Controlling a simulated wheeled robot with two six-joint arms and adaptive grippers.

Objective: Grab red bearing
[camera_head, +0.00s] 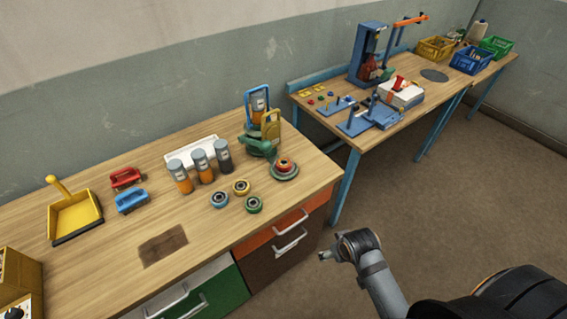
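The red bearing (285,164) sits on a round grey-green base (285,174) near the right end of the near wooden workbench. A yellow bearing (241,187), a blue bearing (219,200) and a green bearing (253,204) lie flat on the bench to its left. My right gripper (323,255) shows small at the end of my arm, off the front right of the bench over the floor. It is apart from all the bearings, and its fingers are too small to read. My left gripper is not in view.
Three grey-capped cylinders (201,165) and a green device (260,140) stand behind the bearings. Red (125,178) and blue (131,201) handled tools and a yellow dustpan (74,217) lie left. The bench front is mostly clear. A second bench (437,92) holds machines and crates.

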